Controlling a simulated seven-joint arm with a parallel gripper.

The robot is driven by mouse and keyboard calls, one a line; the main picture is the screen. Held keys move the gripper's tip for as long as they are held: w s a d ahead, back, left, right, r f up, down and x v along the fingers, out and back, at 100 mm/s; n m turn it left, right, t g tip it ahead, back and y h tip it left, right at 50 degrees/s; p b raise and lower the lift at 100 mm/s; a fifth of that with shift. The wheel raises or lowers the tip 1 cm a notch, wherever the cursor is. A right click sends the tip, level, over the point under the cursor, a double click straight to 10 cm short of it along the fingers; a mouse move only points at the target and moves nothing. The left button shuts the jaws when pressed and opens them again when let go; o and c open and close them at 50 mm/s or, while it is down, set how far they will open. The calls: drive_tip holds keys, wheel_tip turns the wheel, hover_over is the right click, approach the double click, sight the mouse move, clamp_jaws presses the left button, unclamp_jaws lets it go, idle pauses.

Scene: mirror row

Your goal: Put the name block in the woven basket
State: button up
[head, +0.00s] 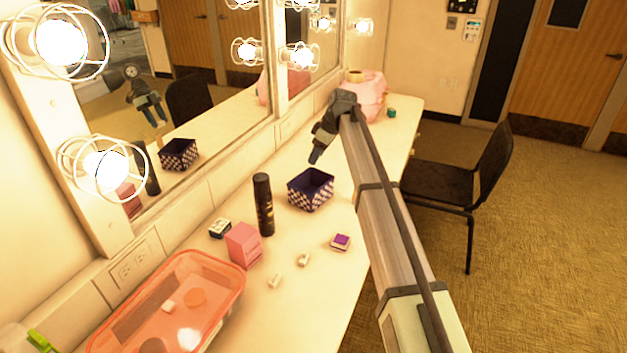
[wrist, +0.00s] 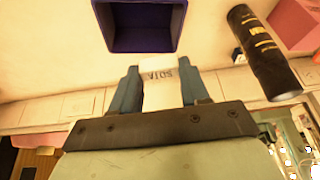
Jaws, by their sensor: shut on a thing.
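The name block (wrist: 161,90) is pale with dark lettering that seems to read "SOTA". My gripper (wrist: 161,88) is shut on it, with one blue finger on each side. The woven basket (head: 315,199) is dark purple with a checked wall and stands upright on the counter. In the head view my gripper (head: 315,158) points down above the basket's far side; the block is not clear there. In the wrist view the basket's open mouth (wrist: 139,49) lies just beyond the fingertips, and the block appears outside its rim.
A tall black can (head: 263,208) stands left of the basket, with a pink box (head: 243,246) nearby. Small blocks, one a purple-topped block (head: 341,242), lie in front. A clear pink tray (head: 236,284) is at the near left. The mirror wall runs along the left.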

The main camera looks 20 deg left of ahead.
wheel_tip(320, 180, down, 10)
drive_tip(key=shift+r, duration=0.2)
idle(0.3)
drive_tip(key=shift+f, duration=0.6)
drive_tip(key=o, duration=1)
drive_tip(key=shift+r, duration=0.1)
drive_tip(key=v, duration=1.3)
drive_tip(key=shift+a+r, duration=0.1)
drive_tip(key=shift+a, duration=0.2)
